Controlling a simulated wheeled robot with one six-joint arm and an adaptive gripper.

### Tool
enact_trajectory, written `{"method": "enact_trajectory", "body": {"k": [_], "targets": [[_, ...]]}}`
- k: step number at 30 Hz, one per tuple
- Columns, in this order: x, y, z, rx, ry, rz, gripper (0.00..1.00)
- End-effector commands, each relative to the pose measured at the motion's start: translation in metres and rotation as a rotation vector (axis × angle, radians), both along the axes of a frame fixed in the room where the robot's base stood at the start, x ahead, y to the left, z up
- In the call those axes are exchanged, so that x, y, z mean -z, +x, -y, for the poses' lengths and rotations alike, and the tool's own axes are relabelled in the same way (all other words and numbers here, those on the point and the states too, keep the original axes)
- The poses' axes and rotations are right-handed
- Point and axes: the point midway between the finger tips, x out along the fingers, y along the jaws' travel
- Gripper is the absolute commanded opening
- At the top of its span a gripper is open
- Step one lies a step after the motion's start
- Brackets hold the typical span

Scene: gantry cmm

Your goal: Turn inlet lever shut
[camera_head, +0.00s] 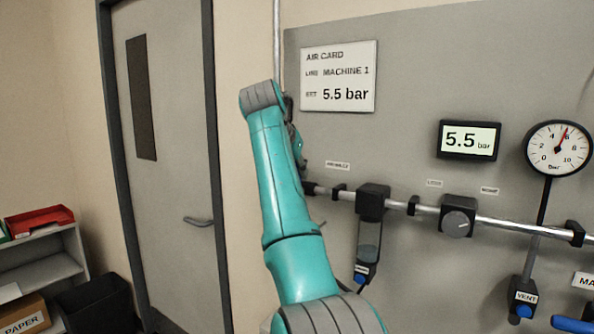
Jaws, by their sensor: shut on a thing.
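My teal arm rises through the middle of the view and covers the left end of the air pipe (400,206). My gripper is hidden behind the arm; only a sliver of the dark and teal wrist shows at the arm's right edge. The inlet lever cannot be made out. A small inlet label (338,165) sits on the panel just right of the arm. A dark fitting (311,188) on the pipe shows beside the arm below that label. Whether the gripper touches the lever cannot be seen.
The grey panel (420,100) carries a filter unit (371,203), a regulator knob (457,216), a 5.5 bar display (468,140), a dial gauge (559,148) and a vent valve (523,296). A card (338,77) hangs above. A door (170,150) and shelf (45,272) stand left.

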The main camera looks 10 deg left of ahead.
Motion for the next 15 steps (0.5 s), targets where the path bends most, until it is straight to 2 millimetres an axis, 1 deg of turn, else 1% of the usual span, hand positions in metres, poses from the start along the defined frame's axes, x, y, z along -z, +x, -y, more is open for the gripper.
{"method": "enact_trajectory", "body": {"k": [9,10,11,12,13,15], "targets": [[0.0014,0.0004,-0.0003,-0.002,-0.002,-0.001,0.0],[0.0012,0.0004,-0.0004,-0.002,-0.002,-0.001,0.3],[0.0012,0.0004,-0.0004,-0.002,-0.002,-0.001,0.37],[0.0012,0.0004,-0.0004,-0.001,-0.001,-0.001,0.47],[0.0011,0.0004,-0.0004,-0.001,-0.001,-0.001,0.51],[0.0008,0.0003,-0.0004,-0.001,-0.001,-0.001,0.51]]}}
